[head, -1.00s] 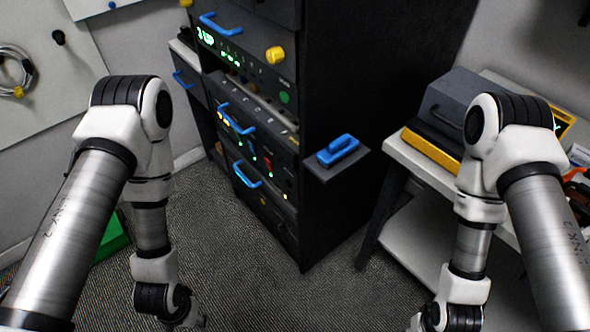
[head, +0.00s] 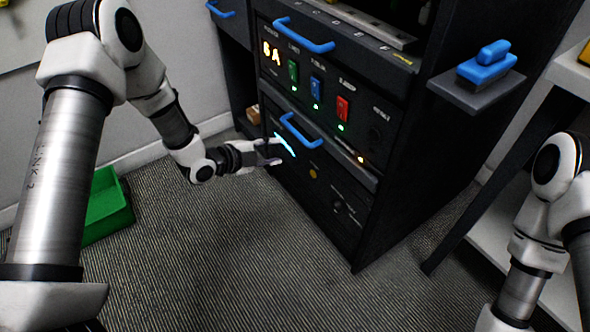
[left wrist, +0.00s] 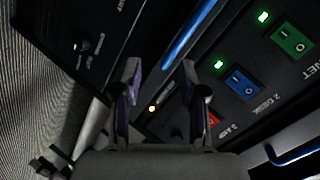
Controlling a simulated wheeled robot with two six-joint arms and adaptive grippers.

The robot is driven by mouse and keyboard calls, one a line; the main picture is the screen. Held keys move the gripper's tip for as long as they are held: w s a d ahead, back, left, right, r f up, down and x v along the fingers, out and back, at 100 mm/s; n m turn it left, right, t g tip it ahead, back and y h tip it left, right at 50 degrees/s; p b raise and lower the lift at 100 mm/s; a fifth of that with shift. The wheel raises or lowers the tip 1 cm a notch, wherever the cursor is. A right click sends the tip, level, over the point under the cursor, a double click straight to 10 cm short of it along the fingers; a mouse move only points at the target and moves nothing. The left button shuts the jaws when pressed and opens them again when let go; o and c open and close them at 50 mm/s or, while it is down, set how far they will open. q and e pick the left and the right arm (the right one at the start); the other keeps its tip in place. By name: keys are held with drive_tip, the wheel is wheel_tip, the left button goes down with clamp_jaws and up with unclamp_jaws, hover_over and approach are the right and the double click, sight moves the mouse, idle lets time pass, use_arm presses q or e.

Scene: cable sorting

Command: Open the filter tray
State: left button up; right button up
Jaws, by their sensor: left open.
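That handle also shows as a blue bar (left wrist: 188,38) in the left wrist view, just beyond my fingertips. My left gripper (head: 277,150) is open and empty, close in front of the lower front, a little below and left of its handle. In the left wrist view its two fingers (left wrist: 161,80) stand apart. My right gripper is out of view.
The unit above has green, blue and red switches (head: 316,88) and its own blue handle (head: 303,36). A blue brush-like object (head: 487,65) lies on a side shelf (head: 478,94). A green bin (head: 105,205) stands on the floor at left. A white table (head: 500,195) stands at right.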

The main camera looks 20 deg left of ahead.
sight(294, 134)
use_arm(q)
drive_tip(key=w+d+m+b, duration=0.1)
drive_tip(key=w+m+b, duration=0.1)
drive_tip(key=w, duration=0.1)
drive_tip(key=w+d+f+m+h+b, duration=0.1)
drive_tip(key=w+m+b, duration=0.1)
drive_tip(key=w+b, duration=0.1)
drive_tip(key=w+d+m+t+h+b, duration=0.1)
drive_tip(key=w+m+b, duration=0.1)
drive_tip(key=w+b, duration=0.1)
drive_tip(key=shift+w+d+f, duration=0.25)
drive_tip(key=shift+w+f, duration=0.1)
drive_tip(key=shift+w, duration=0.2)
clamp_jaws()
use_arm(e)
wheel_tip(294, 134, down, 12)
